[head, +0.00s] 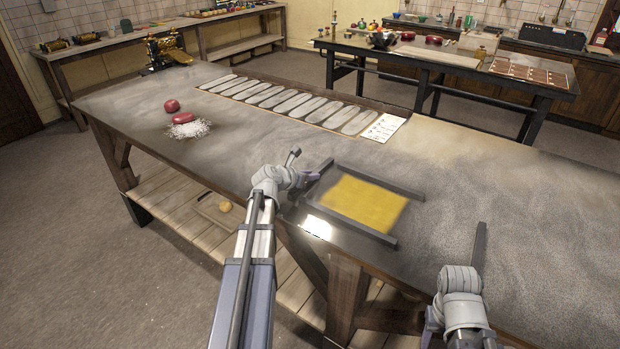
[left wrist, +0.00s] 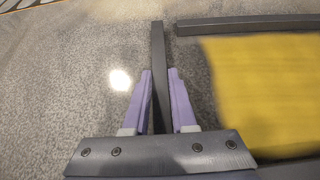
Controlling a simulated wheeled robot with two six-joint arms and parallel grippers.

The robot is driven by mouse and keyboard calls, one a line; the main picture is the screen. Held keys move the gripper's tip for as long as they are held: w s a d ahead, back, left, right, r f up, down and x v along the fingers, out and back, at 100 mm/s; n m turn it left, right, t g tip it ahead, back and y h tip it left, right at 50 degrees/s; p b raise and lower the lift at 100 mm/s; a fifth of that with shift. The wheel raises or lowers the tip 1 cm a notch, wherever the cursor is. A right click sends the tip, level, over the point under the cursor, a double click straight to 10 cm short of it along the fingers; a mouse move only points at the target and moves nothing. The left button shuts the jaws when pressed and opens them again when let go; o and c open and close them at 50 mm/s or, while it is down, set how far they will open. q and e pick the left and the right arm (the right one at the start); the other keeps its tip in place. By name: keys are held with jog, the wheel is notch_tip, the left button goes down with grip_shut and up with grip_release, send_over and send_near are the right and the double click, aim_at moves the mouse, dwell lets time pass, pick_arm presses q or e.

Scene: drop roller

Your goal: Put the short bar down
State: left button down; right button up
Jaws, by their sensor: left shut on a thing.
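My left gripper (head: 312,179) is at the left side of the yellow slab (head: 362,203), over the table. In the left wrist view its purple fingers (left wrist: 160,72) are shut on a short dark bar (left wrist: 158,45), which points away from the gripper. In the head view this bar (head: 323,169) shows beside the slab's left edge. Whether it touches the table is hard to tell. The slab also shows in the left wrist view (left wrist: 265,85), right of the bar with a gap. My right gripper (head: 436,318) is low at the right, its fingers mostly hidden.
Dark bars lie along the slab's back (head: 375,180) and front (head: 350,226) edges. Another dark bar (head: 480,243) is beside my right wrist. A row of grey oval plates (head: 300,104) and a white card (head: 384,128) lie behind. Red lumps (head: 181,118) and white powder (head: 189,129) lie left.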

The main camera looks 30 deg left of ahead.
pick_arm(q)
jog(key=shift+f, duration=0.15)
jog(key=c, duration=0.7)
grip_release()
jog(key=shift+r, duration=0.3)
jog(key=p+v, duration=0.5)
jog(key=v, duration=0.5)
jog(key=shift+s+r, duration=0.1)
jog(key=shift+s, duration=0.1)
jog(key=shift+p+v, duration=0.35)
jog(key=shift+v, duration=0.45)
jog(key=shift+f, duration=0.2)
